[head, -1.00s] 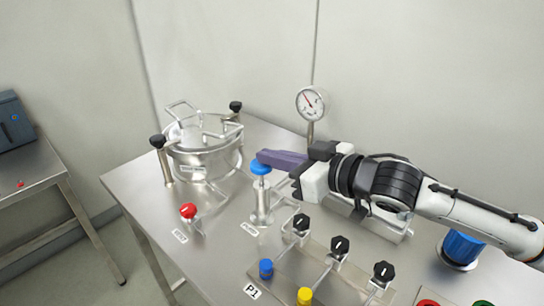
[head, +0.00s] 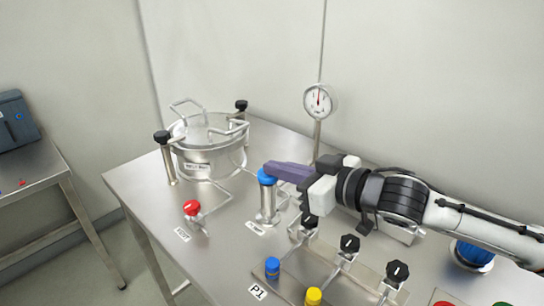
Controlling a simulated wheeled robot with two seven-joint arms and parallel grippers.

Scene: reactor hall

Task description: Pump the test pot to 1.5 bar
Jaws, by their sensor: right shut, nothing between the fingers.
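The test pot (head: 207,151) is a steel vessel with clamps and a lidded top at the table's back left. The hand pump (head: 267,206) is a small steel cylinder with a blue knob (head: 267,178), which sits low, close to the pump body. My right gripper (head: 270,169) is shut and empty, its purple fingers lying over the top of the blue knob, apparently touching it. The round gauge (head: 319,101) stands on a post behind; its red needle points about straight up. Its numbers are too small to read. My left gripper is not in view.
A red relief knob (head: 191,208) stands front left of the pump. A valve panel with several black knobs (head: 349,244) and blue (head: 272,266) and yellow (head: 313,296) caps is in front. My right arm spans the table's right side.

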